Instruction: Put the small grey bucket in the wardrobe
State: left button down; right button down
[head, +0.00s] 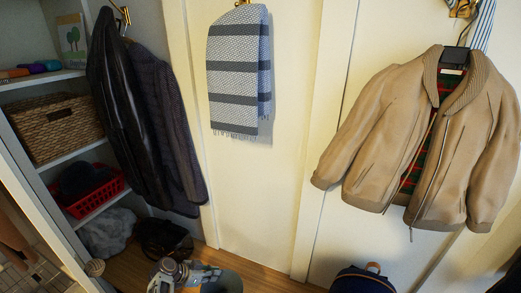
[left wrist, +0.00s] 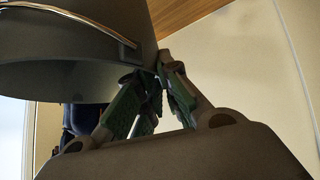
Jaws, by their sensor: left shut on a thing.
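The small grey bucket (head: 222,284) shows at the bottom of the head view, partly cut off by the frame. My left gripper (head: 183,277) is beside it, shut on its rim. In the left wrist view the bucket (left wrist: 62,40) fills the upper left, tilted, with a metal handle along its side. My left gripper's green-padded fingers (left wrist: 155,85) meet at its rim. The wardrobe (head: 72,148) is the open shelved unit at the left of the head view, up and left of the gripper. My right gripper is not in view.
The wardrobe shelves hold a wicker basket (head: 56,126) and a red crate (head: 92,194). Dark jackets (head: 150,120) hang at its right side. A grey bundle (head: 107,232) and a dark bag (head: 162,238) lie low there. A dark blue backpack (head: 362,281) stands at the bottom right.

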pick_arm(q)
jog(key=shift+s+a+r+n+t+y, duration=0.35)
jog(key=shift+a+r+n, duration=0.1)
jog(key=shift+r+n, duration=0.1)
jog(key=shift+s+a+r+n+t+y, duration=0.3)
jog(key=shift+a+r+n, duration=0.15)
jog(key=shift+r+n, duration=0.1)
jog(key=s+r+n+t+y, duration=0.1)
jog(key=s+r+n+y, duration=0.2)
jog(key=r, duration=0.6)
jog(key=s+r+n+t+y, duration=0.1)
jog(key=s+r+n+y, duration=0.2)
jog(key=r+n, duration=0.3)
jog(key=shift+s+a+r+t, duration=0.2)
jog(key=shift+r+t, duration=0.15)
jog(key=shift+r, duration=1.45)
dwell(0.3)
